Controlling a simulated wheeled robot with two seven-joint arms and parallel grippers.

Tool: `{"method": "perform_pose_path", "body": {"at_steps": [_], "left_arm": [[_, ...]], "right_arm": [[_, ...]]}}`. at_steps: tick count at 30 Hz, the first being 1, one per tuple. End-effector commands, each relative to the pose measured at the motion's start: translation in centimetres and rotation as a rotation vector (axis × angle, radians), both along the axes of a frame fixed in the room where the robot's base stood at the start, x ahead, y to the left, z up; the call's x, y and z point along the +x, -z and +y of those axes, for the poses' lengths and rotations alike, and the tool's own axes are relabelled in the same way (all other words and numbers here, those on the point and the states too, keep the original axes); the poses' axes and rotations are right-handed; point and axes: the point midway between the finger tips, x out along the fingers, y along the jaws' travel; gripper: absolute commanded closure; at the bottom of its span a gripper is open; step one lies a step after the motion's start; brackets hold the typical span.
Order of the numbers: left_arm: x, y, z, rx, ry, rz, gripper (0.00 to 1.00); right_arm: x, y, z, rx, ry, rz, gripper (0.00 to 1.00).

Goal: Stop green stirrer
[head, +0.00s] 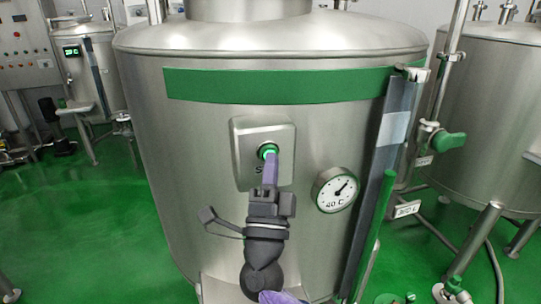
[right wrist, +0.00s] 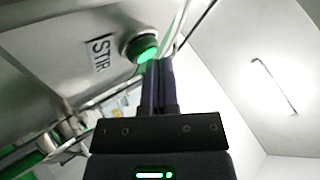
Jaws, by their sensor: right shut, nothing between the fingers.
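The green-banded steel tank (head: 330,125) fills the middle of the head view. On its front is a steel box with a round green stirrer button (head: 267,150), and the button glows green. In the right wrist view the lit button (right wrist: 146,52) sits beside a label reading STIR (right wrist: 101,54). My right gripper (head: 270,162) is shut and empty, its fingertips at the button. In the right wrist view its fingertips (right wrist: 157,62) overlap the button's lower edge; whether they touch it I cannot tell. My left gripper is not in view.
A round dial gauge (head: 335,189) is right of the button box. Other tanks stand left and right (head: 490,110). A control panel (head: 25,50) is at the far left. Green floor is open at left.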

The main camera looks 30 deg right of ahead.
Motion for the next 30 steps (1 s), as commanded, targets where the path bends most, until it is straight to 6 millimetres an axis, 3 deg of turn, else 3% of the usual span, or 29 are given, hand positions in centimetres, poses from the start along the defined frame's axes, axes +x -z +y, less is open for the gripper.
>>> {"method": "perform_pose_path", "body": {"at_steps": [16, 30], "left_arm": [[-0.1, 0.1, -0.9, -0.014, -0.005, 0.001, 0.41], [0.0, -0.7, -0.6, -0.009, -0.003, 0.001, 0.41]], "right_arm": [[0.4, 0.0, -0.1, 0.0, 0.0, 0.0, 1.0], [-1.3, 0.0, 0.3, 0.0, 0.0, 0.0, 1.0]]}}
